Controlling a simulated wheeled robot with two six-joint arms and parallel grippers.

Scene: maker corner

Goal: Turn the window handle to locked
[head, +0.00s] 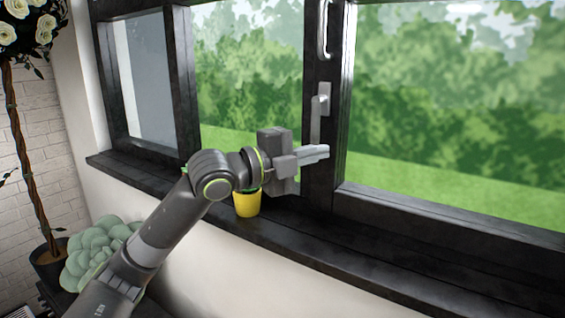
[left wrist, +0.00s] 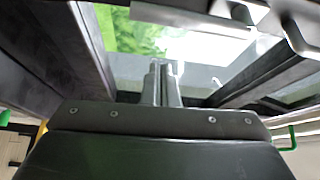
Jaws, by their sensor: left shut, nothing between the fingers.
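The window handle (head: 320,105) is a light grey lever on the dark middle post of the window frame. In the head view its lever hangs down from its base plate. My left gripper (head: 326,150) is shut and empty, its fingertips pointing right just below the lever's lower end. I cannot tell whether they touch it. In the left wrist view the shut fingers (left wrist: 165,75) stand in the middle, and a light grey bar, likely the handle, shows at the upper right. My right gripper is in no view.
A yellow pot (head: 247,204) stands on the dark windowsill (head: 300,232) below my left gripper. A second handle (head: 325,30) is higher on the frame. A succulent (head: 95,250) and a potted rose tree (head: 28,150) are at the left. The sill to the right is clear.

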